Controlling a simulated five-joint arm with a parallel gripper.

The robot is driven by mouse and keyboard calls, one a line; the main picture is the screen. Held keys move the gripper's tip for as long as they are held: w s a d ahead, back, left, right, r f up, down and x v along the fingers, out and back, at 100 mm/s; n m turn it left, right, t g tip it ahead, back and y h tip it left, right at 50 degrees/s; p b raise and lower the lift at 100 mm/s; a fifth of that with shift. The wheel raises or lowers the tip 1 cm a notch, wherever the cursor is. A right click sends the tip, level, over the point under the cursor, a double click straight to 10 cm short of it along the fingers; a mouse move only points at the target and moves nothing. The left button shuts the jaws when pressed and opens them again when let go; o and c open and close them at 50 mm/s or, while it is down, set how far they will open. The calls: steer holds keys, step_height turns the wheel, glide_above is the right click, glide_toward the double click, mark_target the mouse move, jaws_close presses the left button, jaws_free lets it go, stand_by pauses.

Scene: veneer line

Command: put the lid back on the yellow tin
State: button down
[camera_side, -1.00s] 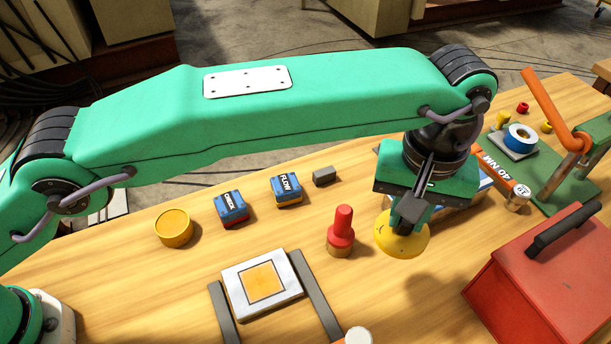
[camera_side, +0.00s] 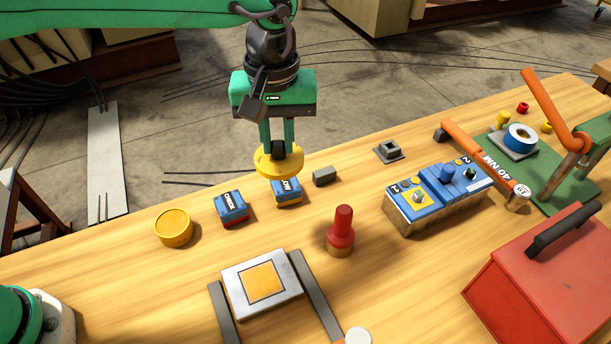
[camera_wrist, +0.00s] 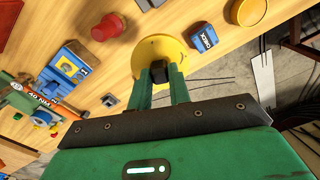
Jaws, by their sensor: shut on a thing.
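The yellow tin (camera_side: 174,229) stands at the left on the wooden bench, and it also shows at the top right of the wrist view (camera_wrist: 249,11). My gripper (camera_side: 279,153) is shut on the black knob of the round yellow lid (camera_side: 262,166). The lid hangs above the bench, right of the tin and apart from it. In the side view it partly covers the blue block marked FLOW (camera_side: 288,194). In the wrist view the lid (camera_wrist: 150,52) sits at the fingertips.
A blue CHECK block (camera_side: 231,208) stands between the tin and the FLOW block. A red-handled stamp (camera_side: 341,232), a framed plate with an orange square (camera_side: 262,283) and a blue control box (camera_side: 438,196) stand around. A red toolbox (camera_side: 540,275) is at the right.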

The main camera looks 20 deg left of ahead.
steer(key=s+a+f+n, duration=0.2)
steer(key=s+a, duration=0.3)
steer(key=a, duration=0.5)
steer(key=s+a+f+n, duration=0.15)
steer(key=s+a, duration=0.25)
steer(key=a, duration=0.6)
steer(key=shift+s+a+f, duration=0.1)
steer(key=shift+f, duration=2.65)
steer(key=shift+f, duration=0.15)
steer(key=shift+f, duration=3)
steer(key=shift+f, duration=0.2)
